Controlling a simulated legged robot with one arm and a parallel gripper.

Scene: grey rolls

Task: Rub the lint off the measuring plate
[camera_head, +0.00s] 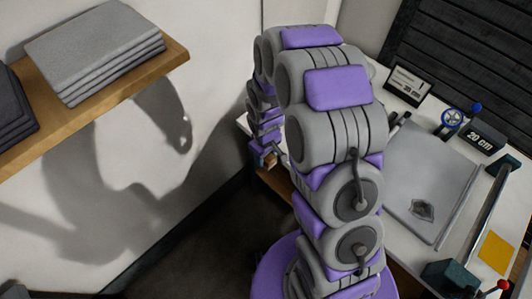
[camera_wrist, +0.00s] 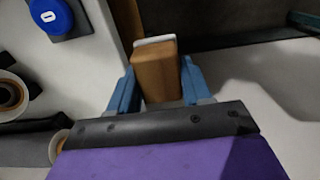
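The measuring plate (camera_head: 440,165) is a flat grey sheet on the white table, right of my arm in the head view. A dark grey patch of lint (camera_head: 422,210) lies on its lower part. My gripper (camera_head: 270,160) is off the table's left side, well apart from the plate. In the wrist view, its blue fingers (camera_wrist: 158,88) are shut on a brown block (camera_wrist: 157,75) with a white layer at its far end. The plate and lint are not seen in the wrist view. My arm hides part of the table.
A sign reading 20 cm (camera_head: 481,137), a blue-knobbed wheel (camera_head: 453,118) and a display card (camera_head: 405,84) stand behind the plate. A metal rail (camera_head: 490,215) and a yellow square (camera_head: 496,252) lie right. A wooden shelf (camera_head: 160,65) holds grey stacks at upper left.

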